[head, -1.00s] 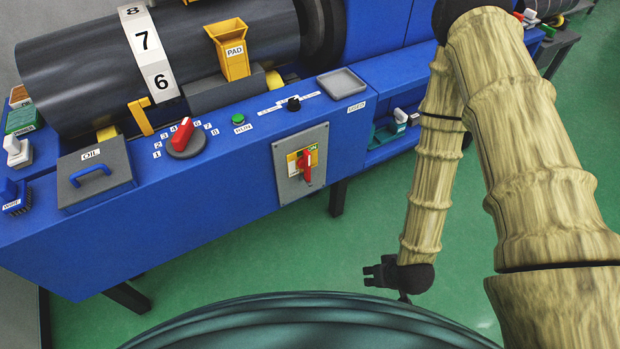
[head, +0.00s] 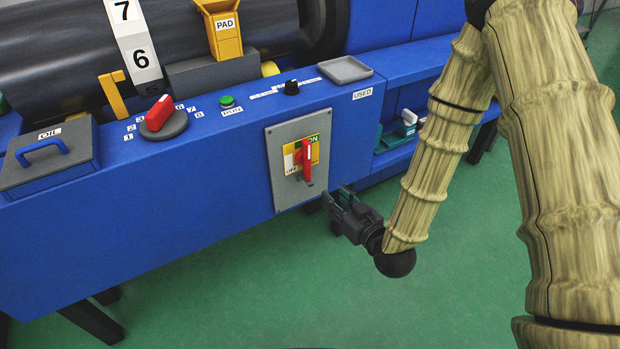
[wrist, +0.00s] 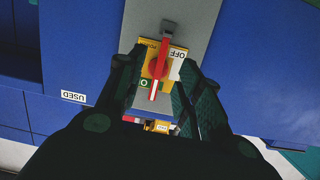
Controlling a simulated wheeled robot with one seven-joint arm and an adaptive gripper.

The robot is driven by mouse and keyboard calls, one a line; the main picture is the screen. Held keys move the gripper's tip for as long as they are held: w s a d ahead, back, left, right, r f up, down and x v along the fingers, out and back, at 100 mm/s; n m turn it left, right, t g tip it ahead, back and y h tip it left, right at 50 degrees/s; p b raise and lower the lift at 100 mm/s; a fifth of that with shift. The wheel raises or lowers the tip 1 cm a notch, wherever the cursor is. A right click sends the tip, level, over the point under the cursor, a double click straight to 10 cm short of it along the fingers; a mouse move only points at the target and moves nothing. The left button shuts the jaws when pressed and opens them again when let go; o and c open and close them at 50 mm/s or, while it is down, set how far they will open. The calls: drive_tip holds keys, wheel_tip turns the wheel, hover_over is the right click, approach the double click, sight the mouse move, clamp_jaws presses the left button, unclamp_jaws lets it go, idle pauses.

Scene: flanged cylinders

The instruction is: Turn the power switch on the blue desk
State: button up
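The power switch has a red handle (head: 307,163) on a yellow plate marked ON and OFF. It sits on a grey panel (head: 285,194) on the front of the blue desk (head: 190,215). The handle stands roughly upright, its long end down. My gripper (head: 336,194) is open and empty, just right of the panel's lower edge in the head view. In the wrist view the scene is upside down, and the red handle (wrist: 163,58) shows between the spread fingers of my gripper (wrist: 158,62), ahead of them. No contact shows.
On the desk top are a red selector knob (head: 160,115), a green button (head: 227,102), a black knob (head: 291,88), a grey tray (head: 345,69) and an OIL box (head: 48,160). A dark roller (head: 60,75) lies behind. Green floor (head: 400,310) is open in front.

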sight(309, 162)
drive_tip(key=shift+n+t+y, duration=0.5)
drive_tip(key=shift+t+y, duration=0.3)
drive_tip(key=shift+t, duration=0.1)
drive_tip(key=b+x, duration=0.1)
drive_tip(key=x, duration=0.3)
drive_tip(key=r+b+x, duration=0.1)
drive_tip(key=x, duration=0.4)
drive_tip(key=r+b+x, duration=0.1)
drive_tip(key=x, duration=0.3)
drive_tip(key=shift+w+a+r+b, duration=0.1)
drive_tip(key=shift+a+r+b, duration=0.1)
drive_tip(key=shift+a+b, duration=0.1)
clamp_jaws()
